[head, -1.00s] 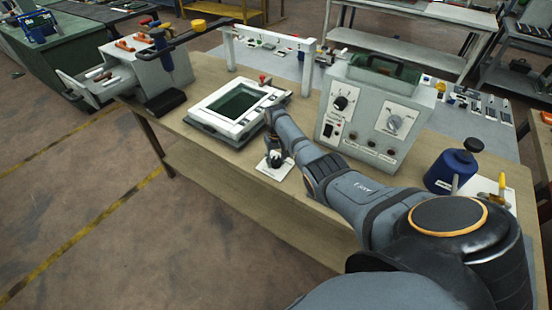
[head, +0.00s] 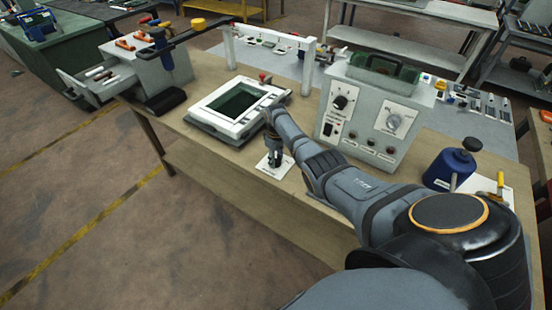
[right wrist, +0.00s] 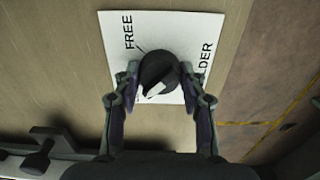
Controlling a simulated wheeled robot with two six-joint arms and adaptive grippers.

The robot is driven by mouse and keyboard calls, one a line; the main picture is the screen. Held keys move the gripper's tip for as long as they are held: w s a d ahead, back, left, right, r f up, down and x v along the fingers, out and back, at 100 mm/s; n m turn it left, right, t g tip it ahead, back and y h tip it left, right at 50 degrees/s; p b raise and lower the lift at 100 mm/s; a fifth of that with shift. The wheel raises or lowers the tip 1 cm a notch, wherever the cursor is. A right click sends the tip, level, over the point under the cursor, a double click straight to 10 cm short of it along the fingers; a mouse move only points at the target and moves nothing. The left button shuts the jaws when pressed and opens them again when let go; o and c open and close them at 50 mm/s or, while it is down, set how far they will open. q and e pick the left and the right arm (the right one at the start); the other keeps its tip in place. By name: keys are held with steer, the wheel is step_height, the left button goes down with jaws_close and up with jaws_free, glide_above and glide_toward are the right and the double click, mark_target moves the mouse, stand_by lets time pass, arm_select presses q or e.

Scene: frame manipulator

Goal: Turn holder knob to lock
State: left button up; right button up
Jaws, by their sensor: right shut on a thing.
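The holder knob (right wrist: 158,68) is black and round with a white mark, seen from above in the right wrist view. It sits on a white plate (right wrist: 120,30) lettered "FREE" and, partly covered, "...LDER". My right gripper (right wrist: 160,78) has one finger on each side of the knob and is shut on it. In the head view my right gripper (head: 273,150) points down over the white plate (head: 264,168) near the table's front edge, and it mostly hides the knob. The white mark faces toward the bottom of the wrist view, away from "FREE". My left gripper is not in view.
A white frame device (head: 210,122) with a dark green window lies just behind the plate. A grey control box (head: 365,135) stands right of my forearm. A blue container (head: 450,170) is farther right. The wooden tabletop (head: 225,160) left of the plate is clear.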

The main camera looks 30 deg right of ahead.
mark_target(276, 158)
stand_by(0.4)
steer(key=o, duration=1.2)
steer(key=shift+c, duration=0.2)
steer(key=shift+r, duration=0.1)
step_height(276, 158, up, 12)
steer(key=shift+f, duration=0.2)
